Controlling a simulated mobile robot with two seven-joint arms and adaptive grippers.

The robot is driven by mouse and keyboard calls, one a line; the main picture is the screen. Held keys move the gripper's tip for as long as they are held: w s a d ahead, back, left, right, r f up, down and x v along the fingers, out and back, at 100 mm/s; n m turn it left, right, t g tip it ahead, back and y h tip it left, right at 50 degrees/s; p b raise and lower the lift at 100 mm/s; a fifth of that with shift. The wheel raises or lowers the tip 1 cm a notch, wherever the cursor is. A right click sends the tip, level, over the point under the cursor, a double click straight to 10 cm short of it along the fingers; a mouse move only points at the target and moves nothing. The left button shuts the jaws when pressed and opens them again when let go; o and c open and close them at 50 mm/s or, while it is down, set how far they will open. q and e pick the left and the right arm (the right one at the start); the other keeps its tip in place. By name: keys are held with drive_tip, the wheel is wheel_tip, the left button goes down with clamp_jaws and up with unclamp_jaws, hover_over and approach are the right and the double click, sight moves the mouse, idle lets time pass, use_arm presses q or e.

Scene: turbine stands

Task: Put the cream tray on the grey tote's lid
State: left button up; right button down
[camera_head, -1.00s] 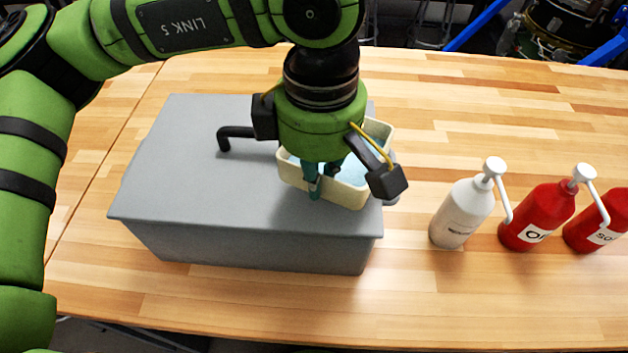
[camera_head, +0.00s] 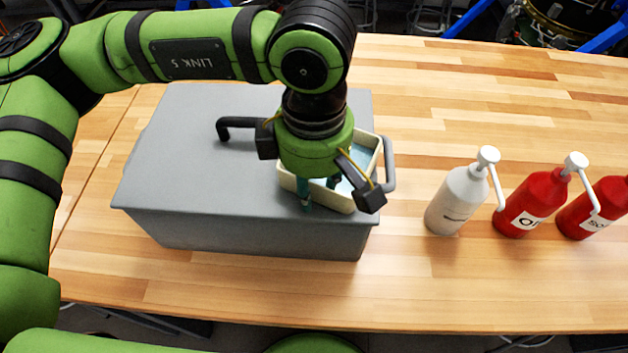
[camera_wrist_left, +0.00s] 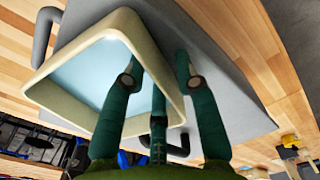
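The cream tray (camera_head: 345,205), with a pale blue inner floor, sits at the right end of the grey tote's lid (camera_head: 200,170) and appears to rest on it. My left gripper (camera_head: 320,188) points down over the tray's near-left wall. In the left wrist view my left gripper (camera_wrist_left: 160,62) has its fingers spread either side of the wall of the tray (camera_wrist_left: 60,105), one inside and one outside, with a gap visible. The tray's underside is hidden. My right gripper is not in view.
A white pump bottle (camera_head: 458,200) and red pump bottles (camera_head: 535,203) stand right of the tote on the wooden table (camera_head: 480,285). The lid's left part is clear.

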use_arm(q)
drive_tip(key=shift+r, duration=0.45)
wheel_tip(320, 180, up, 12)
drive_tip(key=b, duration=0.2)
drive_tip(key=shift+f, duration=0.25)
